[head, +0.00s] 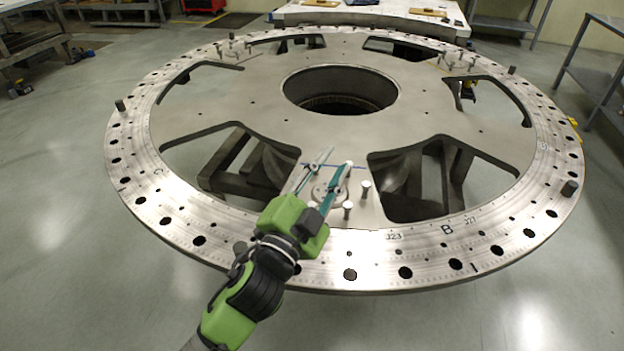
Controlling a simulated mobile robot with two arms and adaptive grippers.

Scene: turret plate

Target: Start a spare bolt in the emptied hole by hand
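The large round turret plate (240,95) lies flat, with a ring of dark holes along its rim. My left gripper (339,157) reaches in from the front over the plate's inner web. Its two thin fingers are spread apart, and I see nothing held between them. Under the fingers is a small round boss (331,190). Upright pale bolts stand by it, one to the right (365,186) and one in front (348,207). Another pale bolt head shows at the right fingertip; I cannot tell whether they touch. The emptied hole cannot be told apart. My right gripper is out of view.
The plate has a large central opening (340,90) and several wide cutouts. Small pegs stand in clusters at the back left and right, and dark studs (570,188) rise from the rim. A pale table (375,15) stands behind, shelving (595,65) to the right.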

